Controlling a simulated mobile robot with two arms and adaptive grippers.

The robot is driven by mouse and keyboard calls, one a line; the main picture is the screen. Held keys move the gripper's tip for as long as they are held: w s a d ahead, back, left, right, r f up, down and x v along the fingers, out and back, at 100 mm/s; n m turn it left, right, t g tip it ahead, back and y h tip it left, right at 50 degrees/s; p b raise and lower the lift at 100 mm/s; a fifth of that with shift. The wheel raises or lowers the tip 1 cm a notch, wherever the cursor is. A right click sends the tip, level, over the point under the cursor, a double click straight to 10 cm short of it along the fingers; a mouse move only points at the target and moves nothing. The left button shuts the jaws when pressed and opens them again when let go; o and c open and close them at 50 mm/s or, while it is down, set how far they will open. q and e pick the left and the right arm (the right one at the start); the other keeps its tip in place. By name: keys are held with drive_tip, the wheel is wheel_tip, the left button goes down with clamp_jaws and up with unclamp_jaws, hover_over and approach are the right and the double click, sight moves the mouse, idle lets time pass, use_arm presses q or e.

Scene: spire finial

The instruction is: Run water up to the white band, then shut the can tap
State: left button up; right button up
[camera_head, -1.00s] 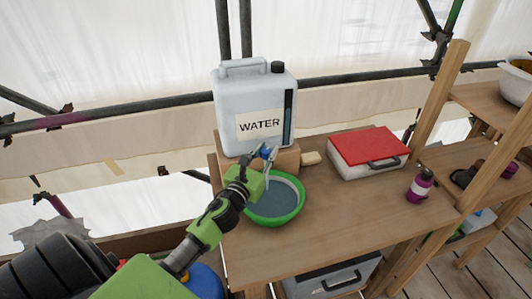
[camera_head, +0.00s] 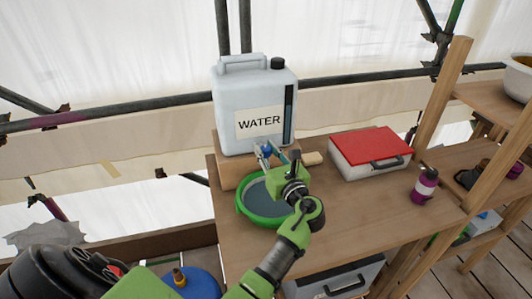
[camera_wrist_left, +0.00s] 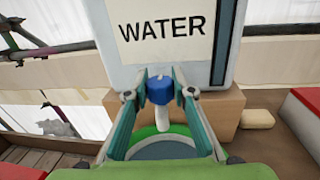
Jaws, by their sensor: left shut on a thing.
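The white can (camera_head: 228,104) labelled WATER stands on a wooden block (camera_head: 232,172) on the bench. Its blue tap (camera_wrist_left: 159,91) with a pale spout (camera_wrist_left: 163,116) is at the can's lower front. My left gripper (camera_head: 273,153) is shut on the tap, one finger on each side in the left wrist view (camera_wrist_left: 160,94). A green basin (camera_head: 244,208) below the tap holds grey-blue water (camera_head: 257,197). The gripper hides part of the basin. I cannot make out the white band or whether water is running. My right gripper is not in view.
A white case with a red lid (camera_head: 370,146) and a purple bottle (camera_head: 425,185) stand to the right on the bench (camera_head: 350,220). A beige block (camera_head: 313,158) lies beside the wooden block. Wooden shelves (camera_head: 440,110) rise at the right. The bench's front middle is clear.

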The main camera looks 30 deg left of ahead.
sight(266, 148)
use_arm(q)
drive_tip(key=shift+n+g+y, duration=0.4)
drive_tip(key=shift+g, duration=0.3)
drive_tip(key=o, duration=1.1)
drive_tip(key=shift+a, duration=0.1)
wheel_tip(266, 148, up, 10)
drive_tip(key=shift+f, duration=0.1)
